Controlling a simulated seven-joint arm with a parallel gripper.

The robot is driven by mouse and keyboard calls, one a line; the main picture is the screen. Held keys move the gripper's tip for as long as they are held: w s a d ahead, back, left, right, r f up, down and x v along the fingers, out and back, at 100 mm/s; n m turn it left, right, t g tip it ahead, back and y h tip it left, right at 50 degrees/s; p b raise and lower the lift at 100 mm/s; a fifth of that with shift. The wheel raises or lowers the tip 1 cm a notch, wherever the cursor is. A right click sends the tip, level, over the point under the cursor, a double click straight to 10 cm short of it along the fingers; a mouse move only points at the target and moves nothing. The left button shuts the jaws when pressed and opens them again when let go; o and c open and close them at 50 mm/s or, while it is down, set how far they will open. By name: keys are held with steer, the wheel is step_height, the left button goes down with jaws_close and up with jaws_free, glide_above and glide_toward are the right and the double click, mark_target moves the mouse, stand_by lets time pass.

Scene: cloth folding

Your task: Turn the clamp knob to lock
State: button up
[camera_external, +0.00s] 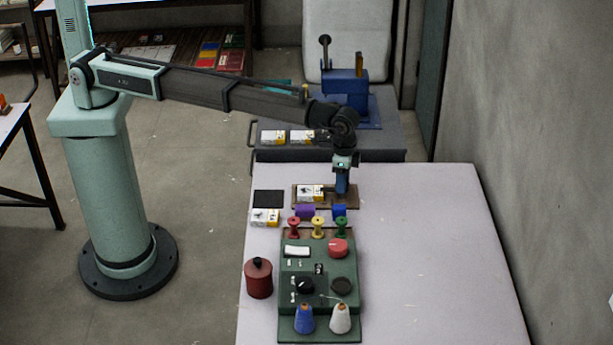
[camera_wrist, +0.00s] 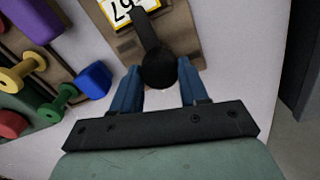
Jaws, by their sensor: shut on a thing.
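The clamp's round black knob (camera_wrist: 159,70) sits between the two blue fingers of my gripper (camera_wrist: 159,80) in the wrist view, and the jaws are shut on it. A dark clamp arm (camera_wrist: 146,31) runs from the knob toward a white and yellow card marked with digits (camera_wrist: 131,9). The clamp stands on a brown wooden board (camera_wrist: 180,38). In the external view my gripper (camera_external: 342,187) points down at the right end of the wooden board (camera_external: 328,202), and the card (camera_external: 310,192) lies to its left. The knob is hidden there by the fingers.
A green stand (camera_external: 318,262) with red, yellow and green spools is in front of the board. A blue block (camera_external: 339,209) and a purple block (camera_external: 304,211) lie close by. A red canister (camera_external: 259,279) stands at left. The table's right side (camera_external: 430,250) is clear.

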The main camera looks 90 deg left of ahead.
steer(key=shift+n, duration=0.4)
steer(key=o, duration=1.1)
steer(key=shift+c, duration=0.2)
step_height(320, 180, up, 14)
steer(key=shift+f, duration=0.1)
stand_by(0.4)
